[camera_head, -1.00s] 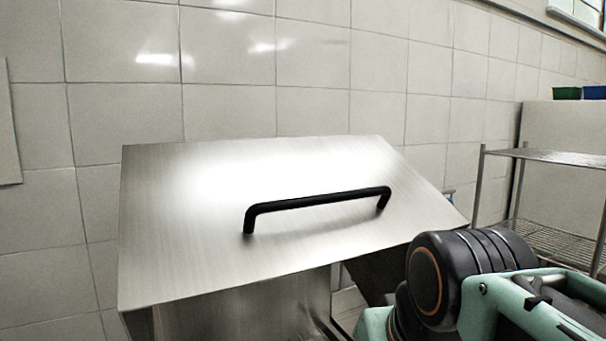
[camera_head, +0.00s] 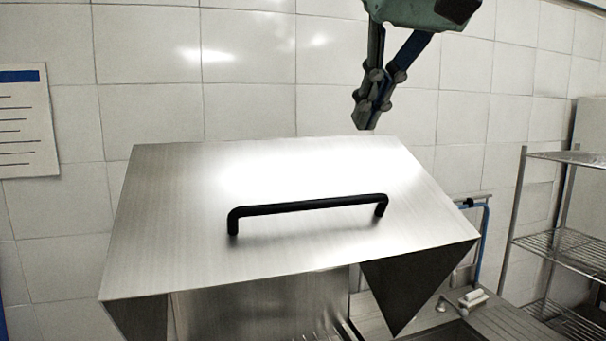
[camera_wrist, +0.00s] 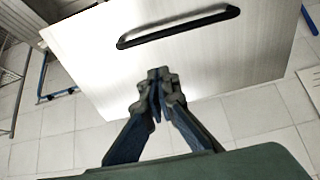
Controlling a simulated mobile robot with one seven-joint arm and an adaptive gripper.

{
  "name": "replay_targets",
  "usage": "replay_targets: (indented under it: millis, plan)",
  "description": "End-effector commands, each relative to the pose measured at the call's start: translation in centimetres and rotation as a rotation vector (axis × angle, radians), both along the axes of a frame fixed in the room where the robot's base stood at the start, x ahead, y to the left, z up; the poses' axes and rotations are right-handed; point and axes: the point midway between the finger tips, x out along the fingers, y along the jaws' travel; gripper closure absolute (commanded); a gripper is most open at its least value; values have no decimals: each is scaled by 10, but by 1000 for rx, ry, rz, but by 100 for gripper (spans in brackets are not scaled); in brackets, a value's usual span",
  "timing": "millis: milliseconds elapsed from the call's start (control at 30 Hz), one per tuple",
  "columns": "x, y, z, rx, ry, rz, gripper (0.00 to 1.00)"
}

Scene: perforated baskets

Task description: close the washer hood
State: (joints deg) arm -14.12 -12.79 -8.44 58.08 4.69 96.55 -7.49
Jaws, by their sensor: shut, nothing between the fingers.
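The washer hood (camera_head: 290,255) is a brushed-steel box lid with a black bar handle (camera_head: 305,206) across its sloping top. It stands raised, with an opening under its front edge. My gripper (camera_head: 362,124) points down near the hood's back edge, right of centre, in front of the tiled wall in the picture. Its fingers are together and hold nothing. In the wrist view my gripper (camera_wrist: 158,76) overlaps the hood's edge, and the hood's top (camera_wrist: 210,62) and handle (camera_wrist: 180,25) lie beyond the fingertips. I cannot tell whether the fingers touch the hood.
A wire shelf rack (camera_head: 560,240) stands at the right. A steel counter (camera_head: 495,325) with a small white item (camera_head: 473,297) lies right of the hood. A blue pipe (camera_head: 484,240) rises behind the counter. A paper notice (camera_head: 27,122) hangs on the wall at left.

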Motion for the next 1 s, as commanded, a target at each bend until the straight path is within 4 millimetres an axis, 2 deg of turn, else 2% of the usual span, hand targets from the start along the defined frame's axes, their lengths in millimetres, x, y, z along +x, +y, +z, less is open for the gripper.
replay_targets:
  millis: [100,267,433,767,1000]
  plan:
    - [-2,3,13,-4,-11,14,100]
    - [0,5,12,-7,-12,19,100]
    - [15,9,-9,-6,-10,19,100]
    - [58,22,-64,-7,-10,18,100]
    - [54,20,-90,-5,-14,17,100]
